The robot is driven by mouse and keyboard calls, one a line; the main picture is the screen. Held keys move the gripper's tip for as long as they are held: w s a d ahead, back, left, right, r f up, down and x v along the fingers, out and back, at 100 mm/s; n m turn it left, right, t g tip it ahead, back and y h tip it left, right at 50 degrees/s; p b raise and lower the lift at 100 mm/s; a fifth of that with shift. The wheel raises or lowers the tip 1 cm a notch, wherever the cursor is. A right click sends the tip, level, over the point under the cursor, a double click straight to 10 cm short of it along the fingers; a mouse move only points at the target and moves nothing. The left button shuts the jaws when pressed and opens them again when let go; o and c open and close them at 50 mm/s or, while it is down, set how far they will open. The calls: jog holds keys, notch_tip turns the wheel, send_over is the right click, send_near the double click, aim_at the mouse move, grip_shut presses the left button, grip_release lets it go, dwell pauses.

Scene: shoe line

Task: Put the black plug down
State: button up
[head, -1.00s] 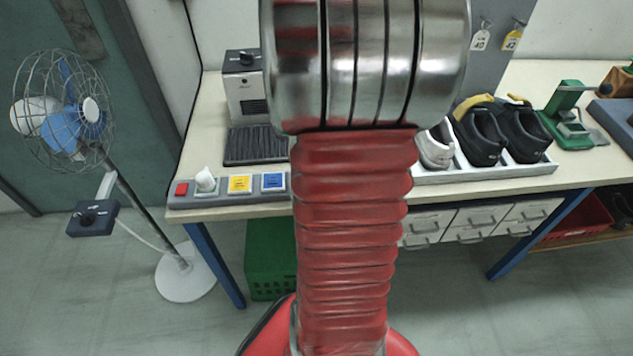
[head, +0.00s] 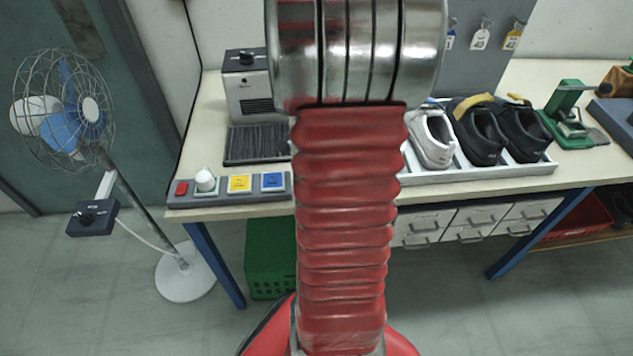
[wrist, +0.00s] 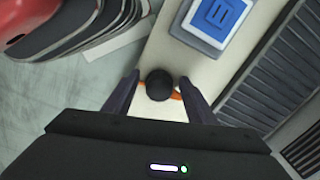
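The black plug (wrist: 159,84) shows in the wrist view as a dark round knob, centred between my two fingers. Small orange parts show on both sides of it and reach toward the fingers. My gripper (wrist: 159,77) appears shut on the plug, over the pale bench top (wrist: 163,52). Whether the plug's underside touches the bench is hidden. In the head view my own arm hides the gripper and the plug.
A grey panel with a blue square (wrist: 222,14) lies just beyond the fingers. A dark ribbed mat (wrist: 270,70) lies to the right. In the head view, a shoe tray (head: 480,176) with shoes stands right of my arm, and a fan (head: 65,110) stands left.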

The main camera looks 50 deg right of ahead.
jog(key=shift+r, duration=0.15)
notch_tip(320, 180, up, 12)
dwell(0.7)
dwell(0.7)
jog(key=w+a+r+n+t+h, duration=0.1)
jog(key=w+a+r+n, duration=0.2)
jog(key=a+n, duration=0.4)
jog(key=w+a+r+n+t, duration=0.1)
jog(key=w+a+r+n, duration=0.2)
jog(key=a, duration=0.6)
jog(key=s+a+r+n+t, duration=0.1)
jog(key=s+a+n, duration=0.1)
jog(key=a+n, duration=0.5)
jog(key=s+a+r+n+t+y, duration=0.1)
jog(key=a+n+t, duration=0.1)
jog(key=a+n, duration=0.5)
jog(key=shift+s+a+t, duration=0.3)
jog(key=shift+s+a, duration=0.05)
jog(key=shift+a, duration=0.3)
jog(key=shift+r, duration=0.1)
